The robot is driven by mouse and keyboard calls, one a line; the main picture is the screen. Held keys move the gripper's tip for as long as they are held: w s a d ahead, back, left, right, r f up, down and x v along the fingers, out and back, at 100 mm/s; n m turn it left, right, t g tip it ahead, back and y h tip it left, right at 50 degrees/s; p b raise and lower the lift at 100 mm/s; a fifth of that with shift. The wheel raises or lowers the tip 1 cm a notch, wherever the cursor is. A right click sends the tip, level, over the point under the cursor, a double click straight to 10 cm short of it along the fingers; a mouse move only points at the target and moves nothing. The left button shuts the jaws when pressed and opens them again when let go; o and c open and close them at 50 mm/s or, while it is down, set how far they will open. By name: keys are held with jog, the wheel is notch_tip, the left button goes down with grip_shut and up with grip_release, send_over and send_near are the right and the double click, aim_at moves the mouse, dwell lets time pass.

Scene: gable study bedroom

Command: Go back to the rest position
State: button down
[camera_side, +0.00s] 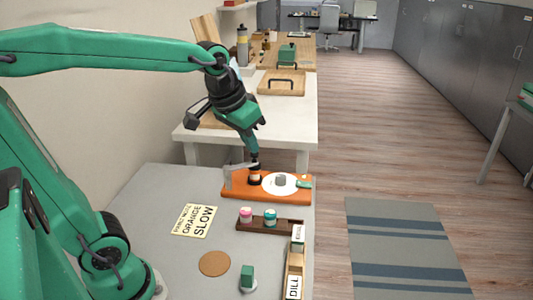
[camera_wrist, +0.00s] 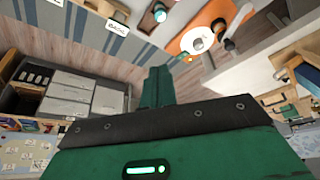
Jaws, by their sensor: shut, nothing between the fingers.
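My gripper (camera_side: 254,158) hangs at the end of my arm over the left part of an orange board (camera_side: 232,187). Its green fingers (camera_wrist: 157,88) are together in the wrist view, with nothing between them. A small dark jar (camera_side: 255,180) stands on the board just below the fingertips in the side view; I cannot tell whether they touch it. A white disc (camera_side: 270,188) with a grey piece (camera_side: 281,180) on it lies to the right of the jar. The wrist view also shows the orange board (camera_wrist: 190,17) and the white disc (camera_wrist: 196,40).
A yellow "SLOW" card (camera_side: 195,221), a cork disc (camera_side: 214,263) and a green block (camera_side: 247,277) lie on the grey table (camera_side: 165,263). A DILL box (camera_side: 293,284) stands at the right edge.

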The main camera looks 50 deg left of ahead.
jog(key=s+d+f+t, duration=0.1)
jog(key=s+f, duration=0.2)
jog(key=s, duration=0.8)
jog(key=shift+d+m, duration=0.15)
jog(key=shift+m, duration=0.25)
